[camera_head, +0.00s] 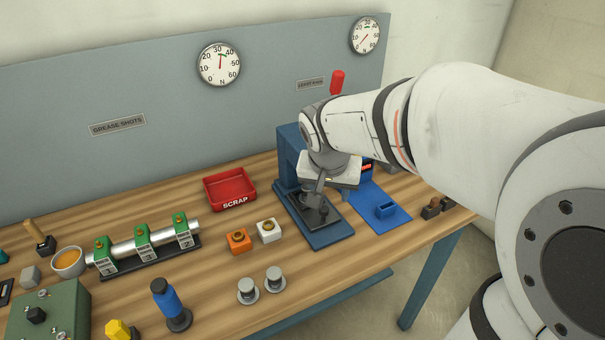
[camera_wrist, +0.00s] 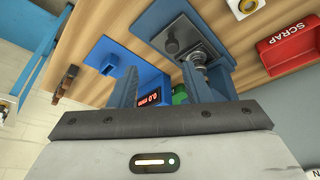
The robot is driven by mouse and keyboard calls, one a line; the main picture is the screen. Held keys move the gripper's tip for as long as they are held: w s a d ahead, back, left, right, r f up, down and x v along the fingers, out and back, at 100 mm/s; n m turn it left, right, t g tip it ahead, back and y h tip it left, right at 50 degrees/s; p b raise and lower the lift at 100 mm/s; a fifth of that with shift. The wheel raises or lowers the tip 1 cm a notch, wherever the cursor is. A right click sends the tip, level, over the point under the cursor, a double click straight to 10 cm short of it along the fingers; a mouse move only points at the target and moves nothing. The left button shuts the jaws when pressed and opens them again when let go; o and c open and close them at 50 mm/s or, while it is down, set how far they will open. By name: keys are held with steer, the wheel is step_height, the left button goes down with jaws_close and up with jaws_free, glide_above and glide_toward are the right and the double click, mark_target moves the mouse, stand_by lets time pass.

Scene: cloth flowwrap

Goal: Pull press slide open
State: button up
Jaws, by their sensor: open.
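The blue press (camera_head: 290,150) stands near the back of the bench, with a red-knobbed lever (camera_head: 337,83) at its top. Its dark slide (camera_wrist: 190,32) lies on the blue base and carries a black knob (camera_wrist: 172,46). How far the slide is out, I cannot tell. My gripper (camera_head: 318,190) is over the press base, pointing down at the slide; it hides part of the press. In the wrist view my gripper (camera_wrist: 159,75) is open with nothing between the fingers. The knob is beyond the tips, nearer the right finger, and appears apart from them.
A blue mat (camera_head: 388,222) with a small blue block (camera_head: 385,210) and a red-digit gauge (camera_wrist: 150,100) lie right of the press. A red scrap tray (camera_head: 229,186) is left, with orange (camera_head: 238,242) and white (camera_head: 268,231) blocks before it.

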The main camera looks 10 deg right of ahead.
steer(key=m+b, duration=0.1)
steer(key=b, duration=0.1)
glide_toward(324, 209)
steer(key=f, duration=0.1)
steer(key=x, duration=0.8)
steer(key=shift+w+r, duration=0.15)
steer(key=shift+w, duration=0.05)
steer(key=shift+c, duration=0.3)
jaws_close()
